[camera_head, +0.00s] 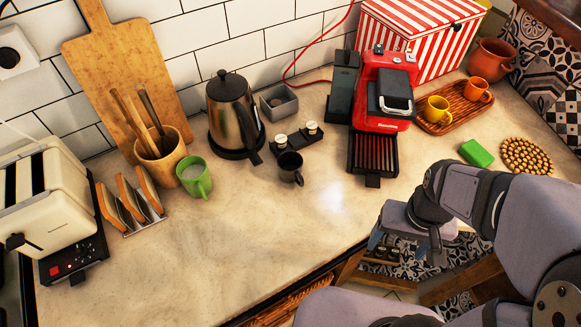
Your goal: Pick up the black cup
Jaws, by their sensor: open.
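The black cup (290,168) stands upright on the stone counter (240,232), near the middle of the view. It is just in front of a small dark stand with two light-topped pieces (297,138) and right of the kettle (233,118). My gripper (405,245) is at the right, near the counter's front edge, to the right of the cup and nearer the front. It is open and apart from the cup. Its fingers point downward and show only partly; I see nothing held between them.
A red coffee machine (383,92) with a black drip tray (372,153) stands right of the cup. A green mug (195,178), toast rack (130,207) and toaster (45,200) are left. A green block (476,153) lies right. The counter in front of the cup is clear.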

